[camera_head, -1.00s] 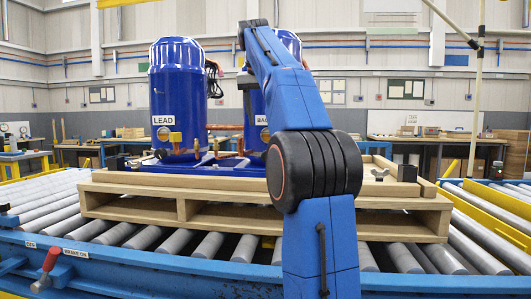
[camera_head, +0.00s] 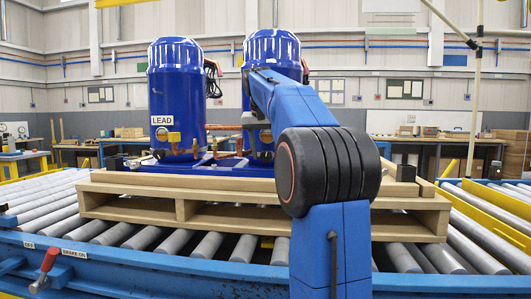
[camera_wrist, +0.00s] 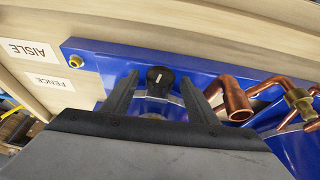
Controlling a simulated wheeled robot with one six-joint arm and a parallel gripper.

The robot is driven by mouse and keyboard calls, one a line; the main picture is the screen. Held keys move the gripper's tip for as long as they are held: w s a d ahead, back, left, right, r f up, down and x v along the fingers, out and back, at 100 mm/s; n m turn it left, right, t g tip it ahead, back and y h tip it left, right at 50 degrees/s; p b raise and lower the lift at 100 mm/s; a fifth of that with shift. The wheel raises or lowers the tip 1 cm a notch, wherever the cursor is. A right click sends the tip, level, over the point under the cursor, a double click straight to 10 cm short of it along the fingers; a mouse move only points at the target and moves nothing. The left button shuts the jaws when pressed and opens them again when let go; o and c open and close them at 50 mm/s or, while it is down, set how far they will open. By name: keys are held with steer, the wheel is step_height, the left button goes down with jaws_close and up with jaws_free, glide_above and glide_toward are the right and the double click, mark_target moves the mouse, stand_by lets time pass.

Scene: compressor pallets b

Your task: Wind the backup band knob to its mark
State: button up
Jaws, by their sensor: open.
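A black round knob (camera_wrist: 160,77) with a short white line on it sits by the blue base plate (camera_wrist: 110,62) in the wrist view. My gripper (camera_wrist: 159,84) is open, its two dark fingers on either side of the knob, apart from it. I cannot tell how deep the knob lies between them. No separate mark for the knob is clear. In the head view the backup compressor (camera_head: 272,45) is the blue right-hand tank, its label hidden behind my arm. The blue lead compressor (camera_head: 177,85) stands left of it. My gripper is hidden in the head view.
Copper pipes (camera_wrist: 234,98) with a brass fitting (camera_wrist: 298,101) lie close to the right finger. A wooden board with AISLE (camera_wrist: 28,50) and FENCE labels borders the plate. The pallet (camera_head: 130,208) rests on a roller conveyor (camera_head: 205,245) with a red brake lever (camera_head: 47,262).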

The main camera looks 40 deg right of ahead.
steer(key=c, duration=1.1)
steer(key=shift+o, duration=0.2)
steer(key=shift+w+a+f+g+h, duration=0.1)
steer(key=shift+w+g+h, duration=0.05)
steer(key=shift+g+h, duration=0.2)
steer(key=shift+n+g+h, duration=0.3)
steer(key=shift+g+h, duration=0.15)
steer(key=shift+g, duration=0.2)
steer(key=o, duration=1.1)
steer(key=shift+c, duration=0.2)
